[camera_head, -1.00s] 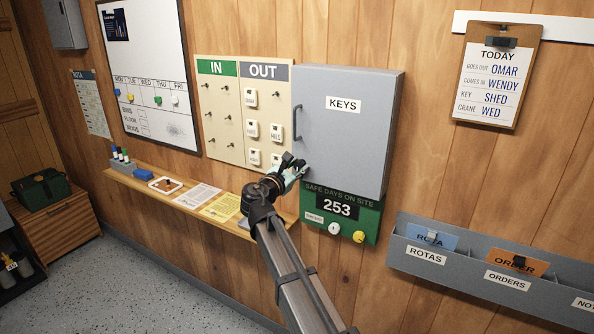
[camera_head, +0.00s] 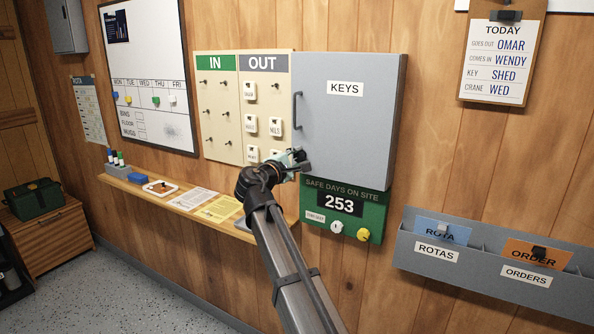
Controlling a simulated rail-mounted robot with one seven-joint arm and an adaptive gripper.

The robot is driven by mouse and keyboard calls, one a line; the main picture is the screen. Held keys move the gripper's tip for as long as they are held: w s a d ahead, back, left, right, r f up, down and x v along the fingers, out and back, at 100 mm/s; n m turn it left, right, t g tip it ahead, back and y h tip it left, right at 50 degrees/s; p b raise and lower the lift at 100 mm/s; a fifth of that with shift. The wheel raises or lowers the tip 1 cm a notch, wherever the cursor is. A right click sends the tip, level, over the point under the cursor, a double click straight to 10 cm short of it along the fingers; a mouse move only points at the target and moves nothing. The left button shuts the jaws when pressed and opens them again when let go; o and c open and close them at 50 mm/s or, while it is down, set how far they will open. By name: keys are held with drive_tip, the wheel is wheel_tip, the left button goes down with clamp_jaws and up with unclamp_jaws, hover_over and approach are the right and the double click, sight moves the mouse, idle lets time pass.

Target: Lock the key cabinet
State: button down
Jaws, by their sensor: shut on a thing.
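The grey key cabinet (camera_head: 350,130) hangs on the wood wall with its door closed. It has a white KEYS label (camera_head: 345,88) and a dark upright handle (camera_head: 296,110) at the door's left edge. My gripper (camera_head: 299,158) is at the lower left corner of the door, below the handle and apart from it. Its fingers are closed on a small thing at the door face. The fingers hide that thing and any lock there, so I cannot make out a key or which way it is turned.
The IN/OUT board (camera_head: 241,108) is close on the left. A green safe-days sign (camera_head: 318,195) hangs just below the cabinet. A wooden shelf (camera_head: 120,180) with pens and papers runs below left. Grey wall pockets (camera_head: 480,262) and a clipboard (camera_head: 500,50) are at right.

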drive_tip(key=m+b, duration=0.4)
drive_tip(key=shift+w+f, duration=0.1)
drive_tip(key=shift+f, duration=0.1)
drive_tip(key=shift+r+m+b, duration=0.2)
drive_tip(key=shift+m+b, duration=1.25)
drive_tip(key=shift+m, duration=0.05)
drive_tip(key=c, duration=0.8)
unclamp_jaws()
drive_tip(key=v, duration=1.2)
drive_tip(key=shift+r, duration=0.1)
